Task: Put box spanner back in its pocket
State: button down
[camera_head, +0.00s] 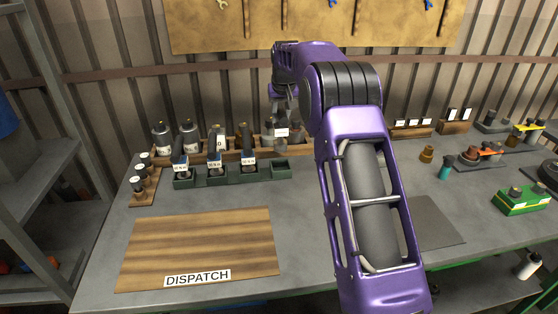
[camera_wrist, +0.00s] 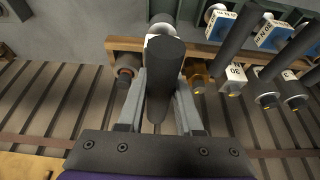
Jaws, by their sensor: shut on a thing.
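My gripper (camera_wrist: 161,84) is shut on a dark cylindrical handle, which I take to be the box spanner (camera_wrist: 166,62). In the wrist view the handle lies between both fingers, with a pale collar beyond it. In the head view my gripper (camera_head: 284,104) is over the right part of the rear wooden rack (camera_head: 225,152). The spanner's lower end cannot be made out clearly there. The dark green tray (camera_head: 232,179) in front holds three dark-handled tools with labels, and its rightmost pocket (camera_head: 280,166) looks empty.
A small wooden rack (camera_head: 144,187) stands at the left. A wooden DISPATCH board (camera_head: 200,245) lies clear in front. Other parts, including a green box (camera_head: 523,201), stand at the right.

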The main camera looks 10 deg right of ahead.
aim_at(283, 116)
notch_tip(283, 116, down, 9)
jog(key=shift+f, duration=0.15)
dwell(0.4)
jog(key=shift+f, duration=0.15)
jog(key=c, duration=0.6)
grip_release()
jog(key=shift+s, duration=0.1)
jog(key=v, duration=1.2)
